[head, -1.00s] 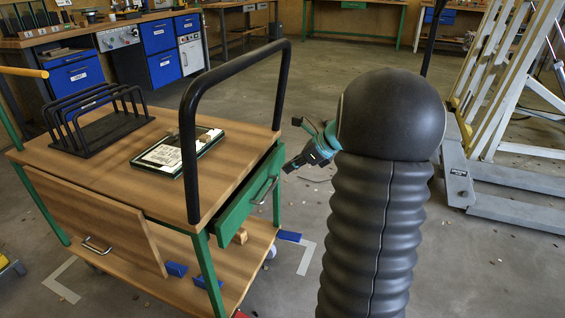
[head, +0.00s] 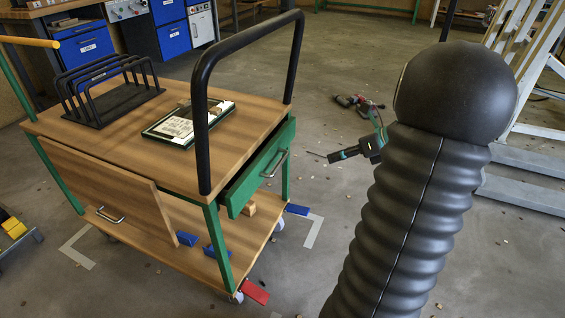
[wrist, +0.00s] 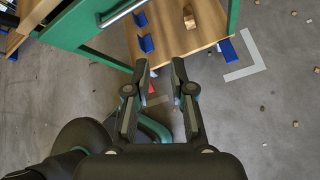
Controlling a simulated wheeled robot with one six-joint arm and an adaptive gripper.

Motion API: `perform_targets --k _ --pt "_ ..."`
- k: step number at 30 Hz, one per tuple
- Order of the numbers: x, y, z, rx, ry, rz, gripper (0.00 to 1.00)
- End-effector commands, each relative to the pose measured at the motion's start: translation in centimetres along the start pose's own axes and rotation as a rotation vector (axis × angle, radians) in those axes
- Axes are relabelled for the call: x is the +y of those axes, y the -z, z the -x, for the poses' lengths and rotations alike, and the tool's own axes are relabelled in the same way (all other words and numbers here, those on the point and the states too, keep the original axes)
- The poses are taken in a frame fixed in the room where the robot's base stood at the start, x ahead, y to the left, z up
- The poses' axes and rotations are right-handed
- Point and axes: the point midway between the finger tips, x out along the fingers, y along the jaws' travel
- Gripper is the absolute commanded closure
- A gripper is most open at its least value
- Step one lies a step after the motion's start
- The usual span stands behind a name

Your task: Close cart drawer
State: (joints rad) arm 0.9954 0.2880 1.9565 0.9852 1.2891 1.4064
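The cart drawer has a green front (head: 250,180) and a metal handle (head: 275,163). It stands partly out of the right end of the wooden-topped cart (head: 165,165). My gripper (head: 328,157) is to the right of the drawer front, apart from the handle. In the wrist view the green drawer front (wrist: 82,37) and its handle (wrist: 122,11) are at the upper left, ahead of my gripper (wrist: 154,68). The two fingers are parted with nothing between them.
A black push bar (head: 202,130) rises at the cart's drawer end. A rack (head: 105,90) and a framed panel (head: 186,124) are on its top. A wood block and blue pieces lie on the lower shelf.

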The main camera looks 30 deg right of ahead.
Motion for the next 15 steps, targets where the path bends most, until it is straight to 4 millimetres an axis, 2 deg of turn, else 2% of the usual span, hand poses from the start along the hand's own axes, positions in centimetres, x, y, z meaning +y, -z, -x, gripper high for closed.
perform_targets --k 1,3,6,10,15 --pt "0.6 1.6 -0.6 -0.048 -0.037 -0.143 0.77" --pt "1.6 2.9 -1.4 -0.116 -0.094 -0.350 0.77" --pt "3.1 3.9 -2.3 -0.199 -0.180 -0.630 0.77" --pt "4.8 3.7 -3.0 -0.263 -0.286 -0.913 0.77" --pt "5.2 2.9 -2.7 -0.281 -0.349 -1.076 0.77"
